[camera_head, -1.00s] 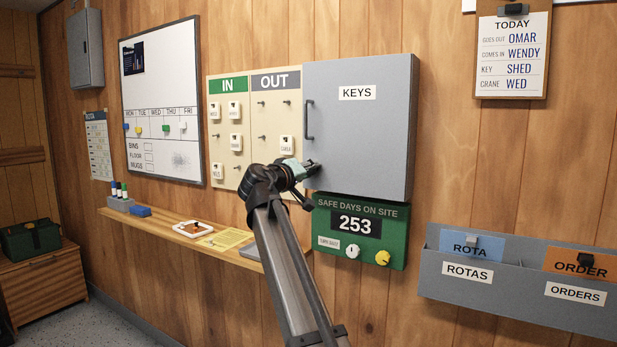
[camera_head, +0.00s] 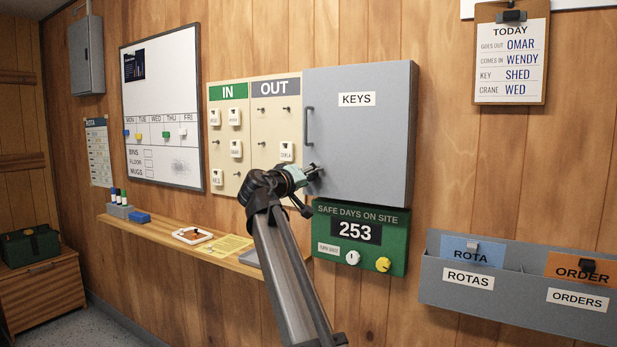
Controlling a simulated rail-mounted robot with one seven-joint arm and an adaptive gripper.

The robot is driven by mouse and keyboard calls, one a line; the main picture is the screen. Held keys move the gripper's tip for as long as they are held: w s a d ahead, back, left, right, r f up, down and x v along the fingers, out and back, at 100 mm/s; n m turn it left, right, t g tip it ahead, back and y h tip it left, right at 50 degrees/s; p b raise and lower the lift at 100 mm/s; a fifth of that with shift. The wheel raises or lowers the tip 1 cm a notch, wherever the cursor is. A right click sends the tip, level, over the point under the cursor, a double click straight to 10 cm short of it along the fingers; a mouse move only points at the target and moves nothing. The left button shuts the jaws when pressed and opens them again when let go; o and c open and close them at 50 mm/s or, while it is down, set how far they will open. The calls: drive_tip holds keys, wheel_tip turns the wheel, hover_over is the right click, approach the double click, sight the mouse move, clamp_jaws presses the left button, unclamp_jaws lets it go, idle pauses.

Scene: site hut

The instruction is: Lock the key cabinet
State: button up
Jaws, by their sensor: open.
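The grey key cabinet (camera_head: 365,140), labelled KEYS, hangs on the wood wall with its door closed flush. Its dark bar handle (camera_head: 307,126) is on the left side of the door. My gripper (camera_head: 314,172) is at the cabinet's lower left, just below the handle, with its fingers at the door face. It is open. The lock and any key in it are hidden behind the fingers or too small to make out. I cannot tell whether the fingers touch anything.
The IN/OUT tag board (camera_head: 268,135) is left of the cabinet. The green safe-days sign (camera_head: 342,216) with two knobs hangs just below it. A grey file rack (camera_head: 440,287) is at right.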

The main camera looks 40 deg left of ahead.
drive_tip(key=shift+s, duration=0.15)
drive_tip(key=s+d, duration=0.2)
drive_tip(key=s, duration=0.9)
drive_tip(key=shift+s, duration=0.3)
drive_tip(key=shift+a, duration=0.1)
